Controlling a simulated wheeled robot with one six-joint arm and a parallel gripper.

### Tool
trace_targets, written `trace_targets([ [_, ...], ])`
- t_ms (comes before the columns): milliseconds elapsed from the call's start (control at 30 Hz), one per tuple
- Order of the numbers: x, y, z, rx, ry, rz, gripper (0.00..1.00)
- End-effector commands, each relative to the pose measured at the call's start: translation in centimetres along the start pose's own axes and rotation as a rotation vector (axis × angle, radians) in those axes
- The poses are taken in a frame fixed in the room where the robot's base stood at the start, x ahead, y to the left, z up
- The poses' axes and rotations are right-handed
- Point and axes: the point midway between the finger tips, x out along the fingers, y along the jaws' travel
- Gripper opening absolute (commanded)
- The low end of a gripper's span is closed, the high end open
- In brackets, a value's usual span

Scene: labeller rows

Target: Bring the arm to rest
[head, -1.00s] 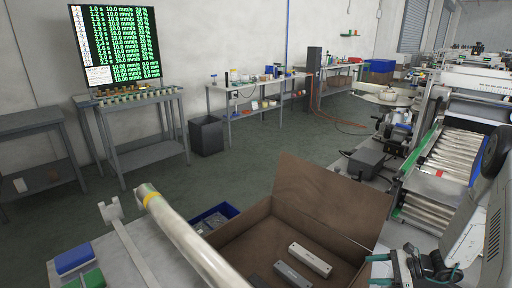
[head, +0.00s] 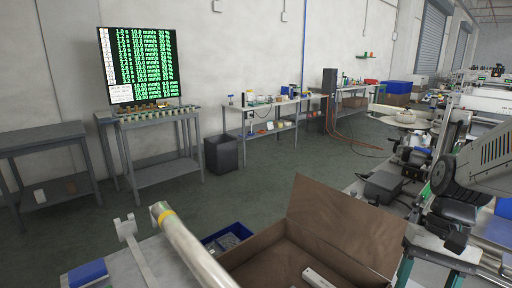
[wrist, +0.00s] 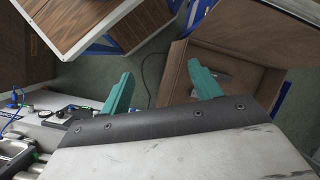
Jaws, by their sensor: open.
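My gripper (wrist: 163,88) shows in the wrist view as two teal fingers spread wide apart, with nothing between them. The grey plate of my wrist fills the bottom of that view. In the head view my arm (head: 490,160) comes in from the right edge, bent, above the machine bench. The fingers cannot be made out clearly there. An open brown cardboard box (head: 340,232) stands at the bottom centre of the head view, with a grey bar (head: 318,278) inside. A box (wrist: 262,75) with a grey piece inside also shows to the right of the fingers in the wrist view.
A blue bin (head: 226,238) sits beside the box. A pale roller (head: 190,245) with a yellow band crosses the near bench. A dark bin (head: 221,154), a screen (head: 139,66) and grey tables stand along the wall. Open green floor lies between.

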Motion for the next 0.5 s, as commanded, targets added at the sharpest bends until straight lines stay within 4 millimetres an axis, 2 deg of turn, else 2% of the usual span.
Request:
trace_targets([
  [33, -0.6, -0.1, 1.4, -0.043, 0.042, 0.038, 0.63],
  [200, -1.8, 0.1, 5.3, -0.171, 0.172, 0.150, 0.63],
  [400, -3.2, -0.5, 8.9, -0.294, 0.333, 0.199, 0.63],
  [500, -3.9, -1.1, 10.1, -0.337, 0.397, 0.193, 0.63],
])
